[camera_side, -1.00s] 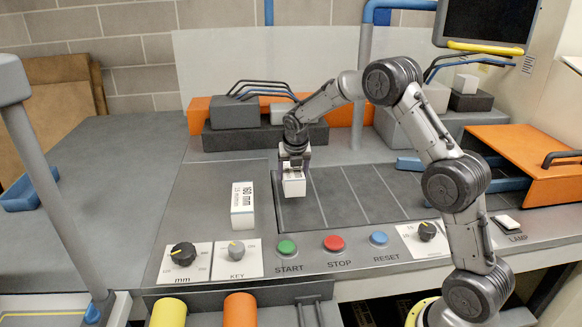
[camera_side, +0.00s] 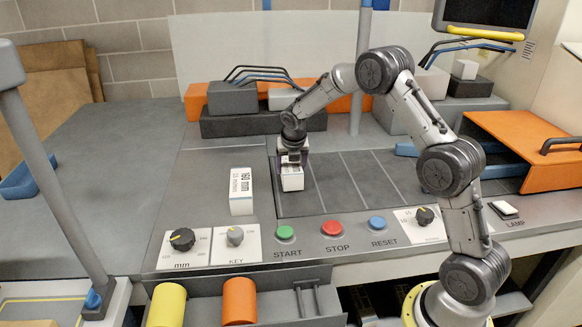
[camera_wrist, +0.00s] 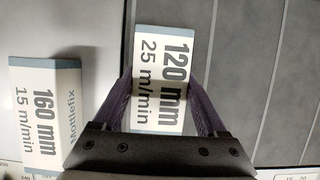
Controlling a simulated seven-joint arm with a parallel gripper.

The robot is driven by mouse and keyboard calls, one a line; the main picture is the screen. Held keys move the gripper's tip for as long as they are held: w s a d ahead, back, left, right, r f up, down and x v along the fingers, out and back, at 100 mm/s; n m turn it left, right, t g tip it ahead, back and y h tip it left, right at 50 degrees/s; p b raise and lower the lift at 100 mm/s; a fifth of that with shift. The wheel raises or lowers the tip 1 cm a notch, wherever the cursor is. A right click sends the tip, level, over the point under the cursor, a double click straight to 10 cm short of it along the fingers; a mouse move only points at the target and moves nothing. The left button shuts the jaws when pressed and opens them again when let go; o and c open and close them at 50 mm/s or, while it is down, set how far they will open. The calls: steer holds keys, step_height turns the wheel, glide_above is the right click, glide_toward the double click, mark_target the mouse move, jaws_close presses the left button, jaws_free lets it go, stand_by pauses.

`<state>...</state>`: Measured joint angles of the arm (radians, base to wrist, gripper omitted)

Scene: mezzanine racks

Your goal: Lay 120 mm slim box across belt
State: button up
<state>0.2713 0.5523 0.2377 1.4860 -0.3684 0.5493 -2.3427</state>
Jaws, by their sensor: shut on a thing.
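The slim white box marked 120 mm, 25 m/min (camera_wrist: 163,62) is between the two fingers of my gripper (camera_wrist: 163,100) in the wrist view. In the side view the box (camera_side: 292,182) hangs below my gripper (camera_side: 291,166), at the left end of the dark belt (camera_side: 345,185). My gripper is shut on the box. Whether the box's underside touches the belt cannot be told. In the wrist view the box's long side runs up and down, parallel to the belt's lines. My fingers hide parts of its sides.
A second white box marked 160 mm (camera_side: 241,191) stands left of the belt. Along the front are a mm knob (camera_side: 182,240), a key switch (camera_side: 235,237) and START (camera_side: 285,232), STOP (camera_side: 332,228) and RESET (camera_side: 377,223) buttons. The belt's right part is clear.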

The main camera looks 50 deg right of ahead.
steer(key=shift+f, duration=0.35)
stand_by(0.4)
steer(key=o, duration=1.6)
steer(key=shift+c, duration=0.2)
steer(key=v, duration=1.4)
